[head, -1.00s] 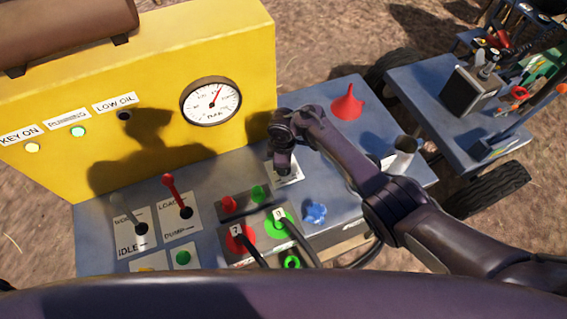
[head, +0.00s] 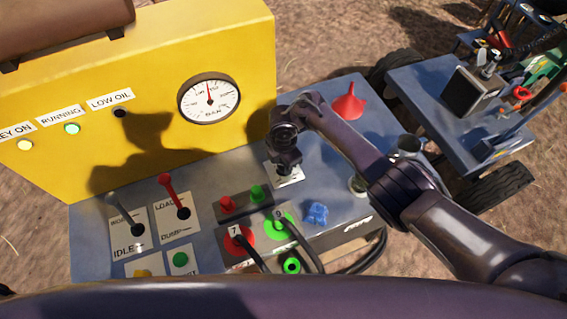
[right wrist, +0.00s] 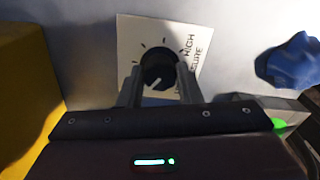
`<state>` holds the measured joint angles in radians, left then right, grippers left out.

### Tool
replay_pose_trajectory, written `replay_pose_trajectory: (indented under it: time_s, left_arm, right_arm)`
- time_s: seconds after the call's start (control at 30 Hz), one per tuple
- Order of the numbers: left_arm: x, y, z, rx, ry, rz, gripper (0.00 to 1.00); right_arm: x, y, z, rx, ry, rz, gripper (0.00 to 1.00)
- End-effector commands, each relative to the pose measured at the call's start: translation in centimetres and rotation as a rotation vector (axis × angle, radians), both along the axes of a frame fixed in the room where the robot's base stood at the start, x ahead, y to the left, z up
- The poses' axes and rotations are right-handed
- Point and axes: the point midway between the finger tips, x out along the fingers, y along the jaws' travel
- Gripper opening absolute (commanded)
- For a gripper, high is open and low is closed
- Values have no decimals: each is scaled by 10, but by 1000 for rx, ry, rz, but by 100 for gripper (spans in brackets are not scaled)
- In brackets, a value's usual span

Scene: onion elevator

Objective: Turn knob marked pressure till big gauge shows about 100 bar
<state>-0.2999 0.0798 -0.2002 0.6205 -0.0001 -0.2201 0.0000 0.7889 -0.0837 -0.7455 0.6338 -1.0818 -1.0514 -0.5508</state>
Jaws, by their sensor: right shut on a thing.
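The black pressure knob (right wrist: 157,72) sits on a white plate (right wrist: 135,32) marked HIGH and, partly hidden, PRESSURE. My right gripper (right wrist: 159,84) is shut on the knob, one finger on each side. In the head view my right gripper (head: 287,172) comes down over the plate (head: 291,178) and hides the knob. The big round gauge (head: 209,101) is on the yellow panel (head: 180,55); its red needle points almost straight up. Its numbers are too small to read surely. My left gripper is out of view.
A blue knob-like object (head: 316,213) lies right of the knob plate. A cart (head: 445,118) stands at the right.

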Motion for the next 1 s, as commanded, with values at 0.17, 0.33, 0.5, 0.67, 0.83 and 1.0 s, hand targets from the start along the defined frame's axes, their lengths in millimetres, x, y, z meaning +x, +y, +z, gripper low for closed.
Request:
replay_pose_trajectory:
  time_s: [0.17, 0.33, 0.5, 0.67, 0.83, 1.0]
  left_arm:
    - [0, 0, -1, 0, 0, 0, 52]
    - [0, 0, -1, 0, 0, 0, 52]
    - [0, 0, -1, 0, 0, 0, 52]
    - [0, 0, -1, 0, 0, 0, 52]
    - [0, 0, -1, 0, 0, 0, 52]
    - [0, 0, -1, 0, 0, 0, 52]
  right_arm:
    - [0, -1, -1, -3, 0, 20, 9]
    - [0, -1, -1, -2, 1, 24, 9]
    - [0, -1, -1, -2, 1, 23, 9]
    - [0, -1, -1, -2, 1, 23, 47]
    - [0, 0, 0, -1, 0, 23, 53]
    - [0, 0, 2, 0, 0, 23, 53]
